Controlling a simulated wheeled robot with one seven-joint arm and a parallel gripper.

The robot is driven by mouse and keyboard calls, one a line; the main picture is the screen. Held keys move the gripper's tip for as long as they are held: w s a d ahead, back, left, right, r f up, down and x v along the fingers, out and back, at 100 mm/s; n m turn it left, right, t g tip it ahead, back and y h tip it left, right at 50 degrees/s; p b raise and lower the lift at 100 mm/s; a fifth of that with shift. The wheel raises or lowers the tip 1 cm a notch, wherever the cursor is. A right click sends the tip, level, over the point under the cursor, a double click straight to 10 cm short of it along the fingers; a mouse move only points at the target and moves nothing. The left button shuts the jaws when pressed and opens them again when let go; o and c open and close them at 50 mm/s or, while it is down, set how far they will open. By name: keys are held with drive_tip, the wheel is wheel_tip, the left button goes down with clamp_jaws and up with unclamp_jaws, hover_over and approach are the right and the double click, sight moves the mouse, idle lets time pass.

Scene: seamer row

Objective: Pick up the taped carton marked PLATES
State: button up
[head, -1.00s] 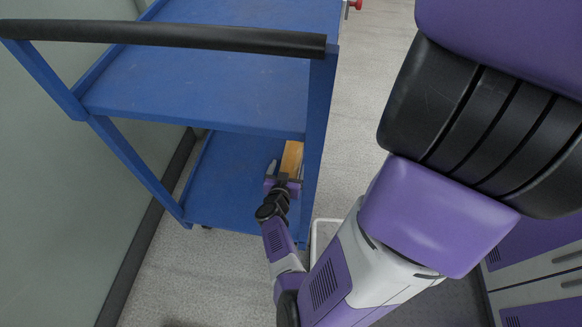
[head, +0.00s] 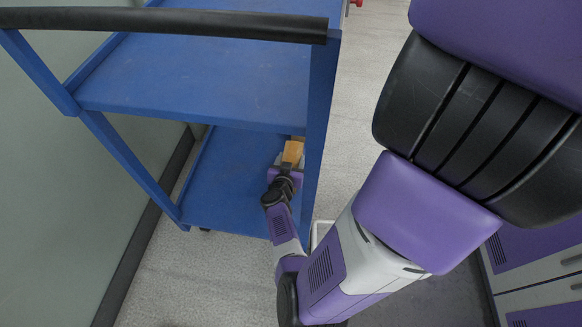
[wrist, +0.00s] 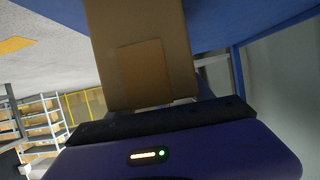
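A brown carton (head: 291,152) is at the right side of the blue cart's lower shelf (head: 229,177) in the head view, partly hidden by my gripper and the cart's post. In the wrist view the carton (wrist: 140,55) fills the upper middle, right in front of my gripper, with a darker brown rectangle on its near face. No PLATES marking is legible. My gripper (head: 287,168) is at the carton's near end in the head view. Its fingers are mostly hidden behind the carton in the wrist view, so I cannot tell whether they are closed on it.
The cart's upper shelf (head: 200,90) overhangs the lower one, and a blue post (head: 318,130) stands close to the right of my gripper. A black handle bar (head: 165,20) crosses the cart's near end. A pale wall (head: 50,180) is at left. Racks (wrist: 38,125) show in the wrist view.

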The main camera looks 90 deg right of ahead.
clamp_jaws()
drive_tip(key=shift+r, duration=0.15)
